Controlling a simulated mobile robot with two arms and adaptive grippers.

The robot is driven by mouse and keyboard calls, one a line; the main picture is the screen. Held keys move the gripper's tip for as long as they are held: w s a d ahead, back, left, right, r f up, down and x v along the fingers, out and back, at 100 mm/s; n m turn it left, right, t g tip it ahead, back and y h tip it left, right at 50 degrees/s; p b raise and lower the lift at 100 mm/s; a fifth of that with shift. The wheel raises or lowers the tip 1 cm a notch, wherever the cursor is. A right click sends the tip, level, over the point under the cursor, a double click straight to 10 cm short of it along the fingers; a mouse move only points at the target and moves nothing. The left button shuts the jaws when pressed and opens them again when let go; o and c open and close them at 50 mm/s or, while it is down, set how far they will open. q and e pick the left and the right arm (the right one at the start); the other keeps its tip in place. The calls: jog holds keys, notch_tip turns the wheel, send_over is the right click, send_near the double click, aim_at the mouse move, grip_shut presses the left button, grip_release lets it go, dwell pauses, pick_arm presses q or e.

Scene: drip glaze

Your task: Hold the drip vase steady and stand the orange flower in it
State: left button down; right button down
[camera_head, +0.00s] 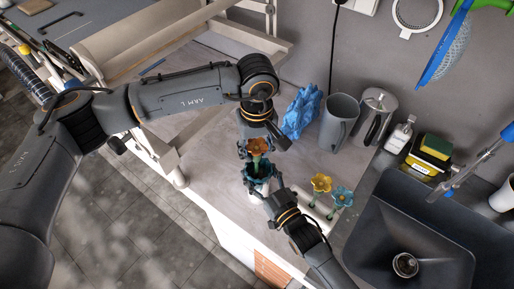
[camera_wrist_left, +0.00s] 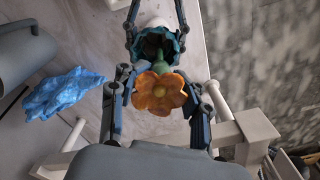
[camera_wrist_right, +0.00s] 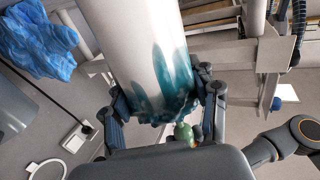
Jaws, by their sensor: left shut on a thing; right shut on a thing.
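The drip vase (camera_wrist_right: 150,55) is white with teal glaze running from its rim; in the head view its teal rim (camera_head: 259,170) shows. My right gripper (camera_wrist_right: 160,105) is shut on the vase near the rim. The orange flower (camera_head: 258,146) is above the vase mouth, held by my left gripper (camera_wrist_left: 157,108), which is shut on it. In the left wrist view the orange bloom (camera_wrist_left: 160,94) faces the camera and its green stem points at the dark vase mouth (camera_wrist_left: 155,43). In the right wrist view a green part of the stem shows beyond the rim. Whether the stem tip is inside is unclear.
A yellow flower (camera_head: 321,183) and a blue flower (camera_head: 343,196) are at the right of the counter. A crumpled blue cloth (camera_head: 301,112), a grey pitcher (camera_head: 338,122) and a French press (camera_head: 374,118) stand behind. A dark sink (camera_head: 410,235) is at right.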

pick_arm(q)
jog(key=c, duration=0.6)
grip_release()
notch_tip(320, 180, up, 12)
dwell(0.5)
pick_arm(e)
jog(key=shift+c, duration=1.5)
grip_release()
jog(key=v, duration=1.2)
jog(key=shift+a, duration=0.1)
